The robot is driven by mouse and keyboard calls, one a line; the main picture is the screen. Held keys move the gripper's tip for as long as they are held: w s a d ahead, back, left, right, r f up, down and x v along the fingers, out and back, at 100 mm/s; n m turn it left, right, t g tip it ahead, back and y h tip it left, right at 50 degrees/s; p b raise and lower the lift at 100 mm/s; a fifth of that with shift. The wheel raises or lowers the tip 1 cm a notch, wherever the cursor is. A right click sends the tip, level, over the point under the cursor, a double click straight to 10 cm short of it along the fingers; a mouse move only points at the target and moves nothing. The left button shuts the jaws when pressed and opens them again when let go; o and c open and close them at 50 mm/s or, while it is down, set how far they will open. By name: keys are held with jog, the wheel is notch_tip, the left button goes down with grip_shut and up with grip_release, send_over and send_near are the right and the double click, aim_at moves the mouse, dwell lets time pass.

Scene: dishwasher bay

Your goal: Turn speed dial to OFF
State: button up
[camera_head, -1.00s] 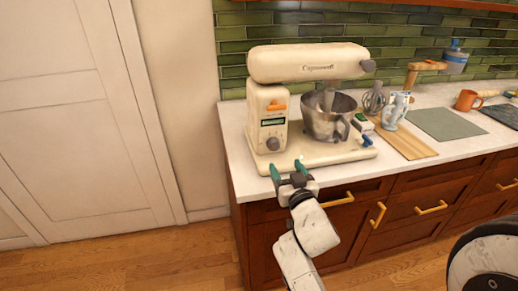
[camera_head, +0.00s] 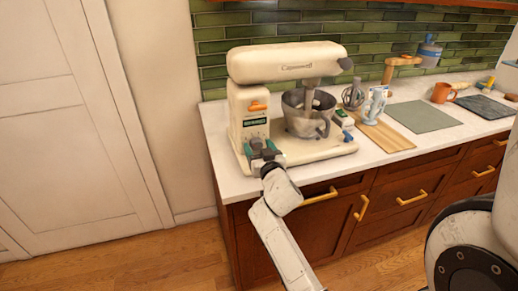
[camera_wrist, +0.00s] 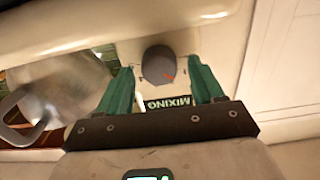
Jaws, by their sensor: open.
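The stand mixer (camera_head: 285,62) is cream and stands on the counter at the left end. Its speed dial (camera_wrist: 158,65) is a dark grey round knob with a small red mark toward the lower right in the wrist view. The display (camera_wrist: 167,103) beside it reads MIXING, upside down. My gripper (camera_wrist: 160,66) is open, its green fingers on either side of the dial; I cannot tell whether they touch it. In the head view my gripper (camera_head: 261,149) is at the mixer's front column and largely hides the dial.
A metal bowl (camera_head: 308,120) sits on the mixer base, right of my gripper. A wooden board (camera_head: 386,136), a green mat (camera_head: 421,116) and an orange mug (camera_head: 443,92) lie farther right. A white door (camera_head: 65,120) is at left.

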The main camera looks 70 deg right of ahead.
jog(key=shift+c, duration=0.5)
jog(key=c, duration=0.9)
jog(key=shift+c, duration=0.2)
jog(key=shift+n, duration=0.3)
jog(key=n, duration=0.3)
jog(key=shift+w+a, duration=0.1)
jog(key=shift+n, duration=1.9)
jog(key=o, duration=1)
